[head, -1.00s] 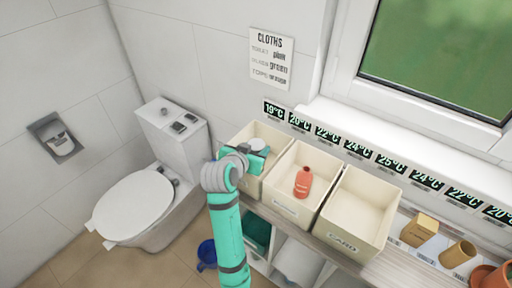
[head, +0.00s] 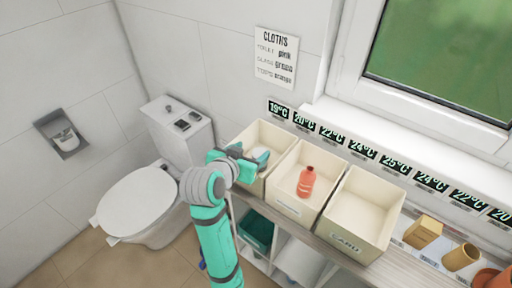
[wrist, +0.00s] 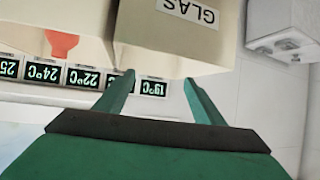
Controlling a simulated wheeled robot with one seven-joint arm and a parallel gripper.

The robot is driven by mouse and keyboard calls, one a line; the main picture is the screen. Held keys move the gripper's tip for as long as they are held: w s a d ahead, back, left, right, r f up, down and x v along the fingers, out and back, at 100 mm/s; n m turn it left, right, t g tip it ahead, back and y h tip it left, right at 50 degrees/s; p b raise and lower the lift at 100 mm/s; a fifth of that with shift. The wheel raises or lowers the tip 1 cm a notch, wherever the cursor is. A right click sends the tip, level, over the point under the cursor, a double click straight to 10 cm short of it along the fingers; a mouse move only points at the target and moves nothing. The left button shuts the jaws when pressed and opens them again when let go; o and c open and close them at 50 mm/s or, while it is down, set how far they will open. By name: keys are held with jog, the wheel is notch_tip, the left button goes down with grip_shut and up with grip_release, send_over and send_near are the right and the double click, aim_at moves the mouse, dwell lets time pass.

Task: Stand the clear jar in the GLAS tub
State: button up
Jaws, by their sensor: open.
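The GLAS tub (head: 276,134) is the cream leftmost tub on the shelf in the head view; its front is partly hidden by my arm. The wrist view, upside down, shows its GLAS label (wrist: 187,12). A pale shape inside it, apparently the clear jar (head: 258,151), is partly hidden by my gripper; I cannot tell whether it stands upright. My gripper (head: 250,158) is at the tub's left front part. In the wrist view its two teal fingers (wrist: 158,80) are spread with nothing between them. The jar cannot be made out there.
The middle tub (head: 290,208) holds a red bottle (head: 306,182). The CARD tub (head: 345,243) to its right is empty. Window and temperature tags line the back; a toilet (head: 140,204) is at left.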

jog(key=shift+v, duration=1.85)
